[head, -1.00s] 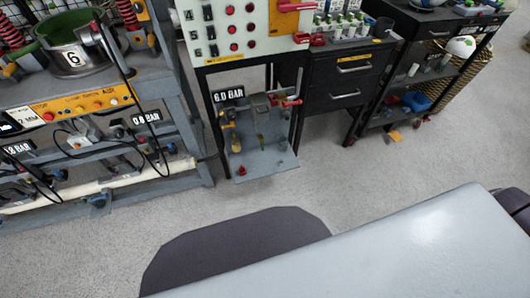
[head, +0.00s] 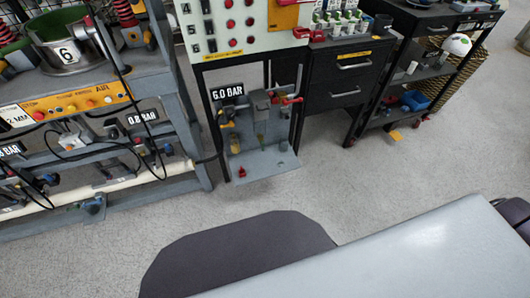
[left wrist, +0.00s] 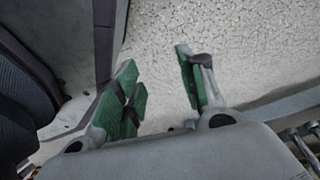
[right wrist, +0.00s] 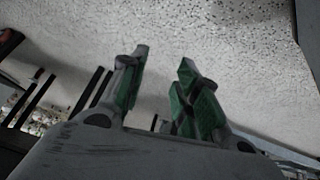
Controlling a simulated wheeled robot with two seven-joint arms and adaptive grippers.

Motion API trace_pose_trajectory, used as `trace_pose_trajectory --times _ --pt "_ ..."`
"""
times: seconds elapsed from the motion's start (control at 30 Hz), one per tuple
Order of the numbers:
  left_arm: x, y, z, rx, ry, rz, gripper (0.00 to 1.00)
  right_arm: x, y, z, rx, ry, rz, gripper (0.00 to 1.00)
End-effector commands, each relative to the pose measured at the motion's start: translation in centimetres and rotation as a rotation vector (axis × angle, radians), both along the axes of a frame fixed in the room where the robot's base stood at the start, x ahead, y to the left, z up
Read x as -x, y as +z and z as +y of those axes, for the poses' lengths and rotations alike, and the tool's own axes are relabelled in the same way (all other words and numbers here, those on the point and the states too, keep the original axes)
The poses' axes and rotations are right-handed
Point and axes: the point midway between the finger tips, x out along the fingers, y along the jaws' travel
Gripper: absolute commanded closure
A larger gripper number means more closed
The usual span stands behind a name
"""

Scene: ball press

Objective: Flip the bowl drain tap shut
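A grey air unit under a 6.0 BAR sign (head: 227,91) stands on a low grey shelf in the head view, with a red handle (head: 291,100) and yellow and green parts. The drain tap is too small to tell apart there, so I cannot tell how it is set. My left gripper (left wrist: 158,88) is open and empty, over pale floor in the left wrist view. My right gripper (right wrist: 160,80) is open and empty, also with floor beyond it in its wrist view. Neither gripper shows in the head view, and both look away from the unit.
A grey bench (head: 180,85) with an orange control strip and a pot marked 6 (head: 68,52) stands left. A black drawer cabinet (head: 345,85) and a shelf cart (head: 435,75) stand right. Speckled floor (head: 350,180) lies clear before the unit.

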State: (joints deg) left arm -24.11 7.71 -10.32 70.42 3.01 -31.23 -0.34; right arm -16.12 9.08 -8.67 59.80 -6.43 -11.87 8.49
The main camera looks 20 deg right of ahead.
Motion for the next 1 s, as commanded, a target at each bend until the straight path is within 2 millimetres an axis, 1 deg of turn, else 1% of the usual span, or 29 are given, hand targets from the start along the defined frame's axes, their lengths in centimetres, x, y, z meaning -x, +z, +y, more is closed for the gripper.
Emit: trace_pose_trajectory --times 0.03,0.1,0.27,0.5,0.7,1.0 --pt "-0.6 -0.2 -0.5 0.009 0.001 -0.012 0.6 -1.4 -0.1 0.0 -0.005 0.0 -0.034 0.68" --pt "-1.3 0.0 -1.1 0.02 0.002 -0.021 0.6 -3.1 0.3 0.2 -0.012 0.0 -0.08 0.68" --pt "-2.8 0.9 -2.5 0.047 0.005 -0.046 0.6 -6.9 1.6 0.4 -0.031 -0.001 -0.181 0.68" --pt "-4.7 2.6 -4.4 0.089 0.009 -0.083 0.6 -12.0 4.0 0.9 -0.064 0.005 -0.333 0.68" --pt "-6.0 4.3 -6.0 0.125 0.01 -0.112 0.6 -15.8 6.3 1.4 -0.095 0.016 -0.456 0.68" --pt "-7.7 7.2 -8.1 0.181 0.007 -0.158 0.6 -20.5 10.4 2.3 -0.144 0.044 -0.638 0.68"
